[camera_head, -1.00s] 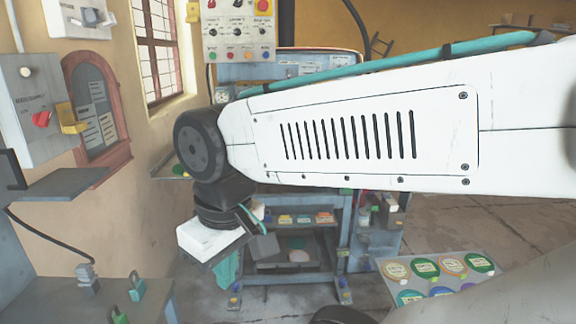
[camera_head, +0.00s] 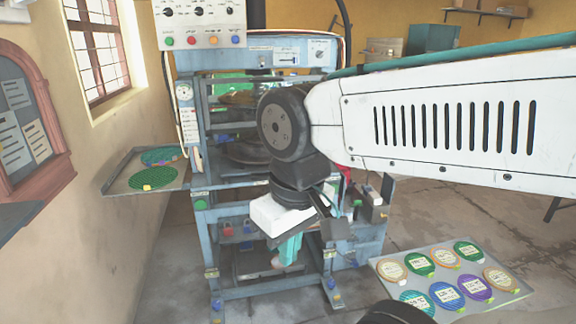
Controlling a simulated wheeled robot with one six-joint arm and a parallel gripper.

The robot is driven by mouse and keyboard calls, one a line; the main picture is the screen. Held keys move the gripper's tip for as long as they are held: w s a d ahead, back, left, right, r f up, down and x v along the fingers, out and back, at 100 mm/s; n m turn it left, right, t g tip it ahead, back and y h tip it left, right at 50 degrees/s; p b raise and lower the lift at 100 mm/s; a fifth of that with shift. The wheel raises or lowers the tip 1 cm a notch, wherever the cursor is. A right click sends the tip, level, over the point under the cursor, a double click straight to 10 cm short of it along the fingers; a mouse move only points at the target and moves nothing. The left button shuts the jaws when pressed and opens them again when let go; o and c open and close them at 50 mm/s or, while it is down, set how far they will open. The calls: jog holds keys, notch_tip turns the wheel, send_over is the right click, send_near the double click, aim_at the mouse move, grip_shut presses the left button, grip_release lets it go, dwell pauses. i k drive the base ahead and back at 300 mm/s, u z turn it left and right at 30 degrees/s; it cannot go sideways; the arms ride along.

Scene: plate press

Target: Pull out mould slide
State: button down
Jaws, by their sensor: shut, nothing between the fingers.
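The press (camera_head: 196,230) is a blue-grey steel frame standing ahead in the head view. Between its uprights are stacked round plates and a dark round mould part (camera_head: 240,150), partly hidden behind my wrist. I cannot tell which piece is the mould slide or whether it is drawn out. My gripper (camera_head: 288,250) hangs below the black wrist and white housing, in front of the press's lower middle. It points down, with teal parts at its end, and is shut and empty. I see no clear contact with the press.
A grey tray (camera_head: 118,186) with green discs juts out left of the press. A tray (camera_head: 508,297) of several coloured, labelled discs stands at front right. A control panel (camera_head: 200,25) hangs above the press. Small items stand right of the frame. Floor at far right is clear.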

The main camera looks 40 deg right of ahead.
aim_at(242, 157)
jog(key=z, duration=0.35)
jog(key=i, duration=1.2)
jog(key=z, duration=0.1)
